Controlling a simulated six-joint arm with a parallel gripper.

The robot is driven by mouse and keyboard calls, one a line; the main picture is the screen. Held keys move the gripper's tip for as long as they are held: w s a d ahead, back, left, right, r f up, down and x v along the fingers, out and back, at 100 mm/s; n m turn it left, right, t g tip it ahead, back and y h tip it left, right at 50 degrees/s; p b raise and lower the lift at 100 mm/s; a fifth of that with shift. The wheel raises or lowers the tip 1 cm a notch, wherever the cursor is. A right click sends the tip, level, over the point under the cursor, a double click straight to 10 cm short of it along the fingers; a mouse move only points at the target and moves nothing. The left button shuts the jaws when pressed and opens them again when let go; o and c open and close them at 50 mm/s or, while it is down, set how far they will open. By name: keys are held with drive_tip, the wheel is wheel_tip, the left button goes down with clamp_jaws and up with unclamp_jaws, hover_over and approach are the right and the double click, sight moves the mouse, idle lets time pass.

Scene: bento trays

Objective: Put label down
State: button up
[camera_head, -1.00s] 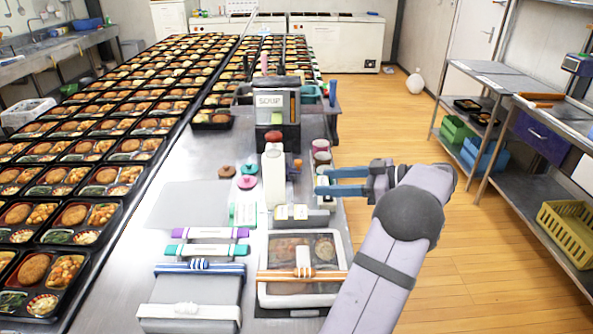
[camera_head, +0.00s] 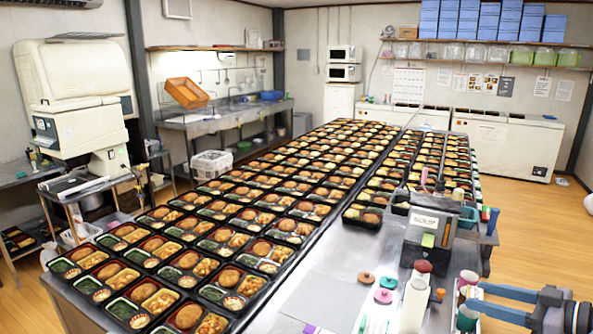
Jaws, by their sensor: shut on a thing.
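My gripper (camera_head: 479,297) shows at the lower right edge, with its blue fingers pointing left. It is beside a white cup with a reddish top (camera_head: 466,290). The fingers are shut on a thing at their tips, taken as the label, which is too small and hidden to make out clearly. A box marked SOUP (camera_head: 425,221) stands behind and to the left of the gripper, with a yellow-green tag on its front.
A white bottle (camera_head: 413,306) and several round lids (camera_head: 383,296) stand left of the gripper. A pale sheet (camera_head: 328,301) lies on the steel counter. Rows of filled bento trays (camera_head: 232,301) cover the counter's left side. A blue tool (camera_head: 492,221) stands behind.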

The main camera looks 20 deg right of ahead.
drive_tip(key=shift+f+b, duration=0.6)
drive_tip(key=shift+b, duration=0.05)
drive_tip(key=shift+c, duration=0.7)
wheel_tip(320, 180, down, 10)
drive_tip(key=b, duration=1)
drive_tip(key=shift+f, duration=0.15)
drive_tip(key=shift+f+p, duration=0.55)
drive_tip(key=shift+f, duration=4.2)
drive_tip(key=shift+f+b, duration=0.15)
drive_tip(key=shift+b, duration=0.2)
drive_tip(key=o, duration=1.1)
drive_tip(key=shift+o, duration=0.2)
